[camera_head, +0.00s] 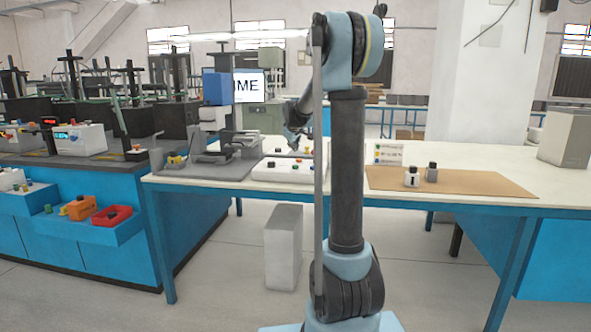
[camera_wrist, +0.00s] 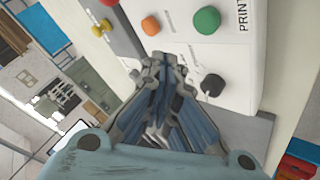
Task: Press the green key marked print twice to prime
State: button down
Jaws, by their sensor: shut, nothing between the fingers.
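The green key (camera_wrist: 207,20) is a round button on a white panel (camera_wrist: 240,65) in the wrist view, with the word PRINT beside it. An orange key (camera_wrist: 150,26) sits left of it, and a black knob (camera_wrist: 212,86) lies lower on the panel. My gripper (camera_wrist: 160,62) is shut and empty; in the picture its fingertips are below the orange key and lower left of the green key. Whether they touch the panel cannot be told. In the head view my gripper (camera_head: 294,138) is over the table, above a low white box (camera_head: 283,172) with small coloured knobs.
A screen (camera_head: 249,86) shows the letters IME, its left part hidden by a blue block (camera_head: 216,88).

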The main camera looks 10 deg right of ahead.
aim_at(293, 166)
jog(key=shift+r, duration=0.1)
notch_tip(293, 166, up, 4)
jog(key=shift+f, duration=0.25)
dwell(0.4)
jog(key=shift+f, duration=4.4)
jog(key=shift+f, duration=0.1)
jog(key=shift+f, duration=0.25)
